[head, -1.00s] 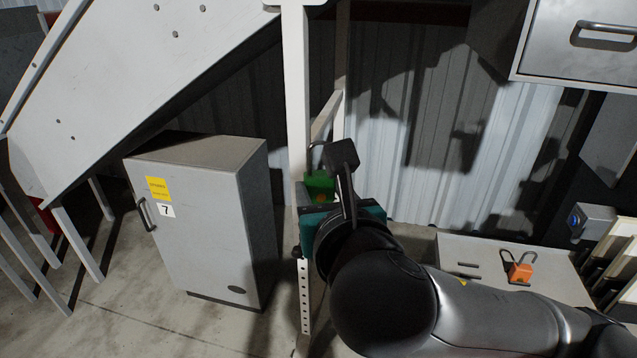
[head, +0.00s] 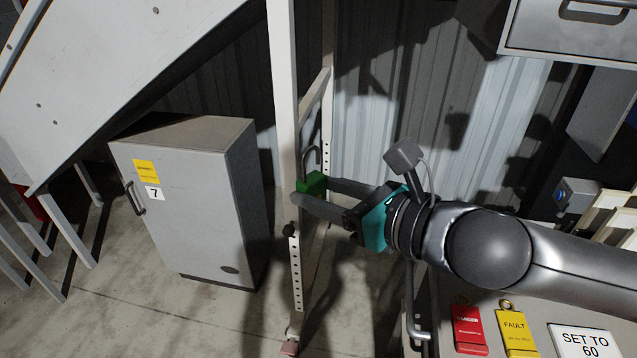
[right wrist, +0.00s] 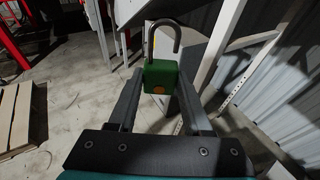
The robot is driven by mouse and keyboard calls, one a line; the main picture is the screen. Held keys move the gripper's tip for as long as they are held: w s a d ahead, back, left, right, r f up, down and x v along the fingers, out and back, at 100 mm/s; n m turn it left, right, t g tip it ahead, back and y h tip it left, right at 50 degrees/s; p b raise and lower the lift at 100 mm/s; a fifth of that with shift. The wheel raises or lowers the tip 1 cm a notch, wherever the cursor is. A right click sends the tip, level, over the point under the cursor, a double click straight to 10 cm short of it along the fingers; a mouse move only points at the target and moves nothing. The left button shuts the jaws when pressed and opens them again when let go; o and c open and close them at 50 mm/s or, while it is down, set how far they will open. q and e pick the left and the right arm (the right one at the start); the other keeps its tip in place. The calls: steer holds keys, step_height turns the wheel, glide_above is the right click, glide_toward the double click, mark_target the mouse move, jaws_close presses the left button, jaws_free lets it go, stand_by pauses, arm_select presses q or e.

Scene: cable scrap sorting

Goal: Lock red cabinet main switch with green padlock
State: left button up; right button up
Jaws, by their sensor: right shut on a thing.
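The green padlock (head: 312,184) is between the fingertips of my right gripper (head: 318,190), with its grey shackle pointing up. In the right wrist view the green padlock (right wrist: 160,77) sits between the two fingers of the right gripper (right wrist: 160,85), its shackle swung open on one side. An orange spot shows on its body. In the head view it appears in front of or beside a white upright post; I cannot tell the gap. No red cabinet or main switch is clearly recognisable. My left gripper is not seen.
A grey cabinet (head: 190,205) marked 7 stands at the left. A white perforated post (head: 284,90) rises near the padlock. At the lower right, a bench holds a red danger tag (head: 468,328), a yellow fault tag (head: 516,332) and a "SET TO 60" card (head: 585,342).

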steer(key=shift+d+f+n+g+y, duration=0.3)
steer(key=shift+f+n+g+y, duration=0.1)
steer(key=shift+n+g+y, duration=0.4)
steer(key=shift+s+f+n+g+y, duration=0.25)
steer(key=shift+n+g+y, duration=0.2)
steer(key=shift+n+g, duration=0.15)
steer(key=shift+s+f+n+g+y, duration=0.1)
steer(key=shift+f+n+g+y, duration=0.15)
steer(key=shift+n+g+y, duration=0.3)
steer(key=shift+n+g, duration=0.25)
